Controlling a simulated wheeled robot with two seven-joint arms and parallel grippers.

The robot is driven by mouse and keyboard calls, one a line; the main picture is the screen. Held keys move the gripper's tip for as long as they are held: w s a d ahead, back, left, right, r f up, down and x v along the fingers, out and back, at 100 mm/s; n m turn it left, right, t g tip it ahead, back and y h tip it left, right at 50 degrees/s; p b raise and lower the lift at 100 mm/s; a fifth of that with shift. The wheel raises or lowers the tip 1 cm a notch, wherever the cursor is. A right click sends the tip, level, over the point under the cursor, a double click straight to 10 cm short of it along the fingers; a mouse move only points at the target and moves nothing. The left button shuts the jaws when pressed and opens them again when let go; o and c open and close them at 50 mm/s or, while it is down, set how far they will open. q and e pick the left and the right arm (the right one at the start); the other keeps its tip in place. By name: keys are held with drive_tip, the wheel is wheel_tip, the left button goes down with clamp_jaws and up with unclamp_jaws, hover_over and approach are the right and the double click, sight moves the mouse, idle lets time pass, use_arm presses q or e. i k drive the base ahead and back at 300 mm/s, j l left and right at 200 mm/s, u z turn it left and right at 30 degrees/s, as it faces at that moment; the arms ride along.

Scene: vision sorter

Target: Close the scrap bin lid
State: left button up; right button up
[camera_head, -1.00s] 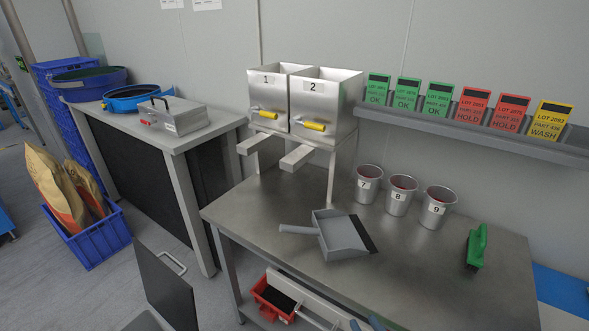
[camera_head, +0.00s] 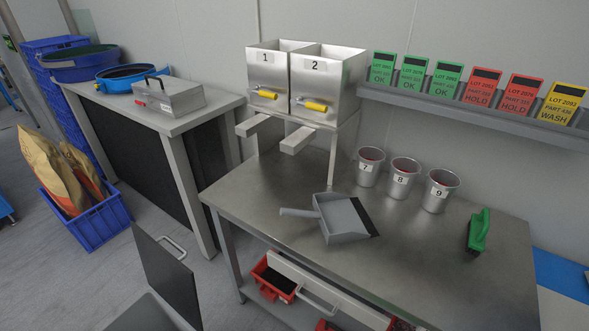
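A dark grey panel with a pale bar handle (camera_head: 165,276) stands raised and tilted at the lower left of the head view; it looks like the scrap bin lid, open. A grey surface (camera_head: 145,315) at its foot, cut off by the bottom edge, may be part of the bin. The bin's inside and label are not visible. Neither of my grippers is in view.
A steel table (camera_head: 420,270) fills the right, with a grey dustpan (camera_head: 342,217), a green brush (camera_head: 479,231) and several steel cups on it. A red bin (camera_head: 272,279) sits beneath. Blue crate (camera_head: 90,222) stands at left. Floor between shows free.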

sight(167, 274)
drive_tip(key=u, duration=1.7)
